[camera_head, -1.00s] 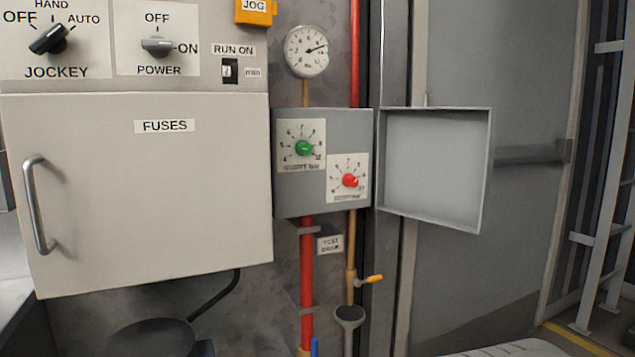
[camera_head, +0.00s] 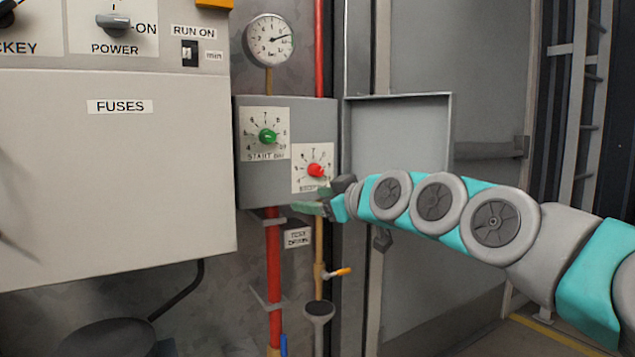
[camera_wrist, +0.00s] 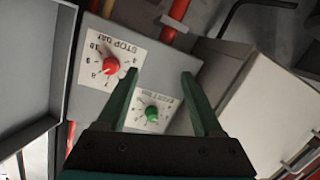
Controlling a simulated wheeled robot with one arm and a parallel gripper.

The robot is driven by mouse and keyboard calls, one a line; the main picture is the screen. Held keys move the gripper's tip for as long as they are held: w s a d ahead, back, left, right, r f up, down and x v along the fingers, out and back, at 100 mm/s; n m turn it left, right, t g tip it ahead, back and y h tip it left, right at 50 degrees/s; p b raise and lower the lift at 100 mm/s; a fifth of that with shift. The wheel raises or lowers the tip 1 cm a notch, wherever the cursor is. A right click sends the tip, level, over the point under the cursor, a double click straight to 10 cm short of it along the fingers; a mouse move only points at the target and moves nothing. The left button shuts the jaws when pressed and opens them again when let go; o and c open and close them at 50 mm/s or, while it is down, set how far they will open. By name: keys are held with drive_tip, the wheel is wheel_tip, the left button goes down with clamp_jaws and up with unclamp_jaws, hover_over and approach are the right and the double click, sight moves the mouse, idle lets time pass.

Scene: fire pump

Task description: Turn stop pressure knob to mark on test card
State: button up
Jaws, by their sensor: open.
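The red stop knob (camera_head: 315,170) sits on a white dial card at the lower right of the grey switch box (camera_head: 245,185). It also shows in the wrist view (camera_wrist: 111,66), where the dial labelled STOP appears turned round. The green start knob (camera_head: 267,136) is at its upper left; in the wrist view it (camera_wrist: 151,114) lies between my fingers in the picture. My gripper (camera_head: 315,204) is open and empty, just below the stop dial, partly covering its label. In the wrist view my gripper (camera_wrist: 161,74) has the red knob left of its left finger. I cannot make out a test card.
The box's open door (camera_head: 400,130) stands to the right, behind my arm. A pressure gauge (camera_head: 269,40) is above. Red and brass pipes, a TEST DRAIN label (camera_head: 298,238) and a yellow-handled valve (camera_head: 338,272) are below. The FUSES cabinet (camera_head: 120,180) is at left.

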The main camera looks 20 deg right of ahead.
sight(320, 172)
drive_tip(key=w+d+r+t+h, duration=0.1)
drive_tip(key=w+d+r+t, duration=0.1)
drive_tip(key=w+d+r, duration=0.3)
drive_tip(key=shift+m, duration=0.4)
drive_tip(key=w, duration=0.1)
drive_tip(key=w+f, duration=0.1)
drive_tip(key=w, duration=0.1)
drive_tip(key=w+a+p, duration=0.1)
drive_tip(key=w, duration=0.1)
drive_tip(key=shift+w+f, duration=0.15)
drive_tip(key=shift+f, duration=0.1)
clamp_jaws()
